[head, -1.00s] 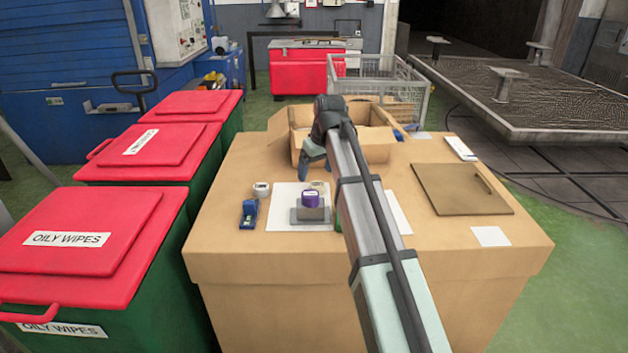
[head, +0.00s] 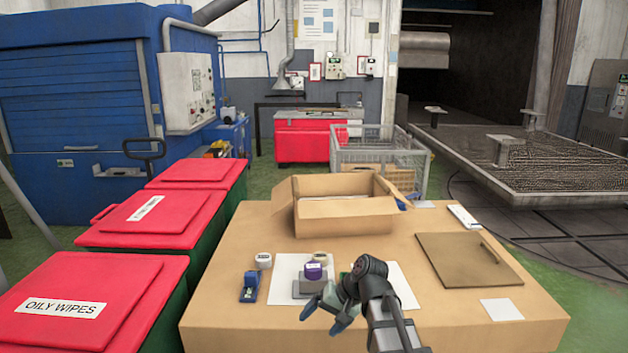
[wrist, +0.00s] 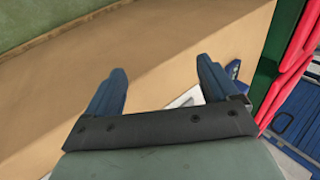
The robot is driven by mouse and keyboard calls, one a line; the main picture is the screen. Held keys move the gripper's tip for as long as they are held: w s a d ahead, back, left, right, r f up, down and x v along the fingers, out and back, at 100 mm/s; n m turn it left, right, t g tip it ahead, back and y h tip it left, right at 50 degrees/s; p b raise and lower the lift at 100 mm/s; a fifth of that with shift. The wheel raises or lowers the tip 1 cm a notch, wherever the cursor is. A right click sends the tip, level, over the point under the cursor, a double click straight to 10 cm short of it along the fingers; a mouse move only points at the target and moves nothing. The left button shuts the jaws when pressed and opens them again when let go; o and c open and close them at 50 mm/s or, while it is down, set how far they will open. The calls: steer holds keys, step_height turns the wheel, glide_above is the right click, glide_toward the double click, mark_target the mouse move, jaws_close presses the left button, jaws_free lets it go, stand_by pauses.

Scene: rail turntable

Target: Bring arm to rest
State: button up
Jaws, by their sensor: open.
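My gripper (head: 325,311) is over the front part of the cardboard-coloured table (head: 240,312) in the head view, with my arm folded back toward me. In the wrist view its two blue fingers (wrist: 160,92) are spread apart with nothing between them. The wrist view looks past them at the table's plain side and the green floor. My gripper and arm cover part of the white sheets and whatever lies behind them.
An open cardboard box (head: 345,215) stands at the table's back. A purple-topped item (head: 314,271), a blue dispenser (head: 250,287) and a white roll (head: 263,261) sit near my gripper. A brown board (head: 468,259) lies right. Red-lidded bins (head: 90,305) line the left.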

steer(key=s+d+f+m+g+h, duration=0.15)
steer(key=s+f, duration=0.35)
steer(key=f, duration=0.5)
steer(key=s+d+f+g, duration=0.1)
steer(key=s+d+f, duration=0.25)
steer(key=f, duration=0.55)
steer(key=s+d+f+g+h, duration=0.15)
steer(key=s+f, duration=0.35)
steer(key=f, duration=0.5)
steer(key=s+d+f+n+g+h, duration=0.1)
steer(key=s+d+f, duration=0.3)
steer(key=s+f, duration=0.5)
steer(key=s+d+f+n+g+h, duration=0.1)
steer(key=s+d+f+g+h, duration=0.1)
steer(key=s+f, duration=0.7)
steer(key=s+d+g, duration=0.1)
steer(key=s+d, duration=0.1)
steer(key=s, duration=0.6)
steer(key=shift+d+f, duration=0.25)
steer(key=shift+f, duration=0.1)
